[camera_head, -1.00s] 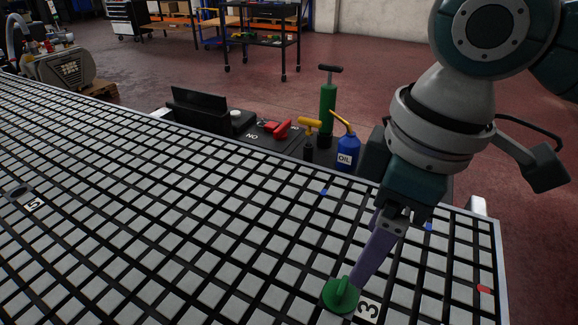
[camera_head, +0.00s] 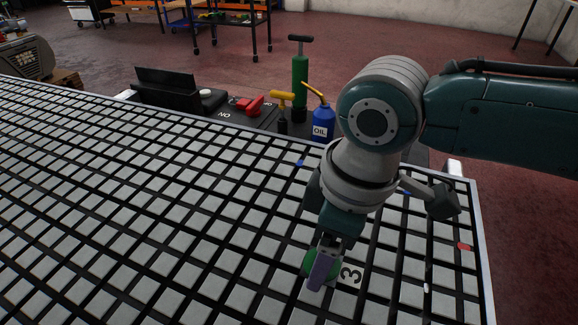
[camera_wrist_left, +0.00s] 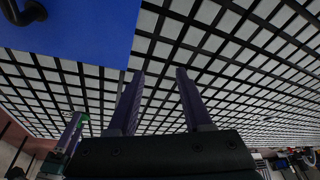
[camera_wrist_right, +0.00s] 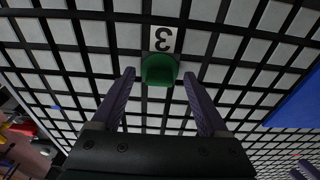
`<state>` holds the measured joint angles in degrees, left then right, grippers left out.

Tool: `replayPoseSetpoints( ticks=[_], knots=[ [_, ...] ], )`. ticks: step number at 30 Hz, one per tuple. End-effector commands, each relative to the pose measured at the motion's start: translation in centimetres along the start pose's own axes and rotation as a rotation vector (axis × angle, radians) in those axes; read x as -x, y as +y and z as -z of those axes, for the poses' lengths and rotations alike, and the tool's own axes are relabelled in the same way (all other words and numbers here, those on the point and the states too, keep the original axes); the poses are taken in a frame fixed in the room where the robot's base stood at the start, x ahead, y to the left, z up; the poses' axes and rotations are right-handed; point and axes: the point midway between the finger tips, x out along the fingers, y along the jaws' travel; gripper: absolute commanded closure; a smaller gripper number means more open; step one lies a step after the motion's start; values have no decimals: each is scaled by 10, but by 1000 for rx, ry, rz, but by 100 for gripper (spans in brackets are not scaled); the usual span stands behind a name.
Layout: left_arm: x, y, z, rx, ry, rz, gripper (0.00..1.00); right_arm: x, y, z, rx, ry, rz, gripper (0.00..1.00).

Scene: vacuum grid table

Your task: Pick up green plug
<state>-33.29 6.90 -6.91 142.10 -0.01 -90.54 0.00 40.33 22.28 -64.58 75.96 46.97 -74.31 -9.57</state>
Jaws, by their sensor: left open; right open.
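The green plug (camera_wrist_right: 158,70) sits on the grid table beside the white label "3" (camera_wrist_right: 167,39). In the right wrist view it lies centred just beyond and between my open right fingertips (camera_wrist_right: 158,82), with nothing held. In the head view my right gripper (camera_head: 318,275) points down over the green plug (camera_head: 306,263), which is partly hidden behind a purple finger. My left gripper (camera_wrist_left: 157,75) is open and empty over the grid in the left wrist view. It is outside the head view.
The grid table (camera_head: 150,215) is mostly clear around the plug. At its far edge stand a blue oil can (camera_head: 323,124), a green pump (camera_head: 299,85) and a panel with a red switch (camera_head: 255,106). A blue object (camera_wrist_left: 70,25) fills the left wrist view's upper left.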

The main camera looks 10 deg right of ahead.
Motion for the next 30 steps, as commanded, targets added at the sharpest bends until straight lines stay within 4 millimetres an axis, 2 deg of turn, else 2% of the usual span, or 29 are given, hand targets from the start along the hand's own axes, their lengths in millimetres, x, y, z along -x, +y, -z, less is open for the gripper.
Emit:
replayPoseSetpoints(
  ticks=[2, 22, 30],
  knots=[
    [0, 0, 0, 0, 1, 0, 50, 0, 0, 0, 0, 0, 0, 22],
    [0, 0, 1, 1, 2, 0, 50, 1, 0, 0, -1, 0, 0, 98],
    [0, 0, 1, 1, 2, 0, 50, 1, 0, 0, -1, 1, 0, 100]
  ],
)
